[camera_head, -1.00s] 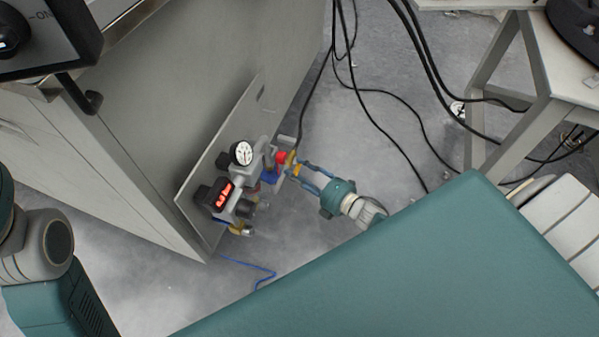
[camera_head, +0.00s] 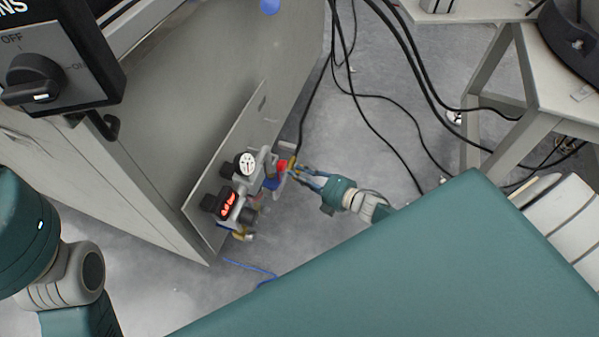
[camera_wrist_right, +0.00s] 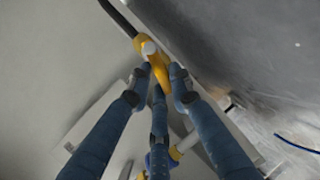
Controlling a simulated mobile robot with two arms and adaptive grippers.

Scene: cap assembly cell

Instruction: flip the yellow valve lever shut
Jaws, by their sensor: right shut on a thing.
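The yellow valve lever (camera_wrist_right: 158,62) shows in the right wrist view between the fingertips of my right gripper (camera_wrist_right: 163,77). The gripper is shut on it. In the head view my right gripper (camera_head: 298,169) reaches in from the right to the far end of the valve assembly. The lever is tiny there and mostly hidden by the fingers. The assembly sits on a panel on the cabinet side, with a round white gauge (camera_head: 246,163), a red part (camera_head: 282,164) and a block with a red lit display (camera_head: 226,204). My left gripper is out of view.
The grey cabinet (camera_head: 190,110) fills the left, with a black rotary switch box (camera_head: 60,65) at the upper left. Black cables (camera_head: 375,100) hang and lie across the floor behind my right gripper. A pale table frame (camera_head: 535,115) stands at the right.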

